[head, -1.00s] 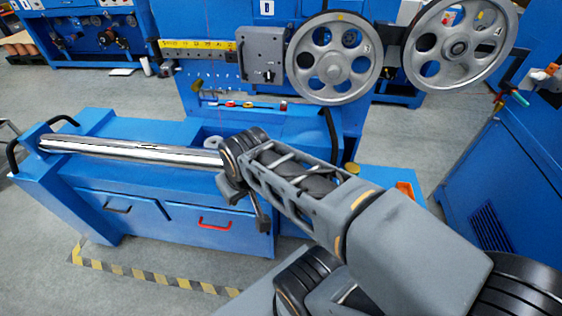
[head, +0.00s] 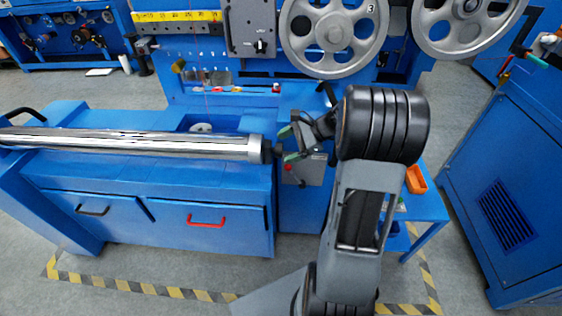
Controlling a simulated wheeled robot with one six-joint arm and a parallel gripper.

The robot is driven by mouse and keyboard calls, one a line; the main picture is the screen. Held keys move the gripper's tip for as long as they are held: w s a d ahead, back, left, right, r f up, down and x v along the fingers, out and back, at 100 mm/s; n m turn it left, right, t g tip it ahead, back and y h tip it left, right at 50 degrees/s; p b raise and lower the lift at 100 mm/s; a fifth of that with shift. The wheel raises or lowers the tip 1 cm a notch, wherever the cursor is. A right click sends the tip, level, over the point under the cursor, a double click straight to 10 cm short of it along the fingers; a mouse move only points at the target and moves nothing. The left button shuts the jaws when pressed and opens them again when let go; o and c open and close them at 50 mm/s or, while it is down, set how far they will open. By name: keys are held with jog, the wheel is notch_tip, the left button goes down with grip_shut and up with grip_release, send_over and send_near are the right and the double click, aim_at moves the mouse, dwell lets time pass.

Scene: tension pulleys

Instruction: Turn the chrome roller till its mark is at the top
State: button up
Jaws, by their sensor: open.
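The chrome roller (head: 140,142) lies across the top of the blue machine at the left, running from the left edge to a dark end stub near the centre. I cannot make out its mark. My gripper (head: 288,144) is at the roller's right end. Its two fingers, with greenish tips, are spread apart, one above and one below the level of the stub. They look very close to the stub, but I cannot tell whether they touch it. My wrist and arm come in from the right of the roller.
The blue machine body (head: 150,185) has a black drawer handle (head: 92,211) and a red drawer handle (head: 207,222). Large grey pulleys (head: 333,35) stand behind. An orange tray (head: 415,180) rests on a small blue table at the right. Floor is free in front.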

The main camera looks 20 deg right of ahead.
aim_at(281, 149)
jog(key=w+d+f+m+t+y+b, duration=0.1)
jog(key=w+d+f+m+t+b, duration=0.1)
jog(key=d+f+m+t, duration=0.3)
jog(key=shift+n+g, duration=0.4)
jog(key=shift+g, duration=0.5)
jog(key=shift+w+r+x, duration=0.1)
jog(key=shift+w+x, duration=0.05)
jog(key=shift+x, duration=0.95)
jog(key=shift+w+r+x, duration=0.1)
jog(key=shift+w+x, duration=0.05)
jog(key=shift+x, duration=0.95)
jog(key=shift+w+r+x, duration=0.1)
jog(key=shift+w+x, duration=0.05)
jog(key=shift+x, duration=0.95)
jog(key=shift+d, duration=0.25)
jog(key=shift+c, duration=0.2)
jog(key=shift+b, duration=0.35)
jog(key=c, duration=0.9)
